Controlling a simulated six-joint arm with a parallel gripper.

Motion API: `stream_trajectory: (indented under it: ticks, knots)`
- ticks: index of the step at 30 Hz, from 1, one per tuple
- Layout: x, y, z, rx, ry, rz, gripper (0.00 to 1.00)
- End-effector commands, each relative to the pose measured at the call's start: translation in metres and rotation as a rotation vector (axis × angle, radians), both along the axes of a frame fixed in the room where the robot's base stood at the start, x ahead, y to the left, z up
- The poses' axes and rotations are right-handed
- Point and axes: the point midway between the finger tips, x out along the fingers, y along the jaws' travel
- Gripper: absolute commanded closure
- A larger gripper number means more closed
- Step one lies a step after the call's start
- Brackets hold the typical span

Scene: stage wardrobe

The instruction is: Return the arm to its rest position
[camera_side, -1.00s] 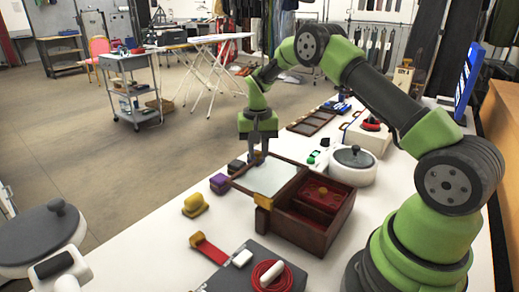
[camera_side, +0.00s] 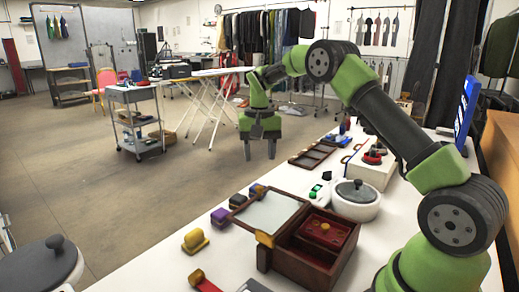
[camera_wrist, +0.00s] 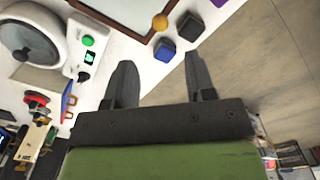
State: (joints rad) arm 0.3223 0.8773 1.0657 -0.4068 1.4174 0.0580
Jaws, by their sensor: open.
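My gripper (camera_side: 260,154) hangs pointing down in the side view, open and empty. It is raised above the far edge of the white table, beyond a dark red wooden box (camera_side: 289,268). In the wrist view both fingers of my gripper (camera_wrist: 160,64) stand apart with nothing between them. The box's lid (camera_side: 240,198) is open, showing a pale mirror-like panel (camera_side: 269,213). A red tray (camera_side: 325,231) sits inside the box.
A white pot with a grey lid (camera_side: 357,190) stands right of the box. Purple (camera_side: 219,217) and yellow (camera_side: 195,242) blocks lie left of it. A shallow compartment tray (camera_side: 313,155) lies behind. Open floor (camera_side: 90,205) is left of the table.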

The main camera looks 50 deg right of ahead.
Motion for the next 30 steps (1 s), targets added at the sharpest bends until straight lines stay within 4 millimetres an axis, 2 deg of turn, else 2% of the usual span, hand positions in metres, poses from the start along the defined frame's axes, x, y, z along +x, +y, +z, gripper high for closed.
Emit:
stream_trajectory:
  ticks: [4,16,19,22,25,30]
  knots:
    - [0.000,0.000,0.010,0.001,-0.001,-0.001,0.50]
    - [0.000,0.000,0.010,0.001,-0.001,0.000,0.50]
    - [-0.002,0.004,0.017,0.001,-0.011,0.008,0.50]
    - [-0.007,0.016,0.039,-0.001,-0.049,0.037,0.50]
    - [-0.021,0.036,0.071,-0.001,-0.111,0.084,0.50]
    - [-0.063,0.075,0.120,0.003,-0.236,0.174,0.50]
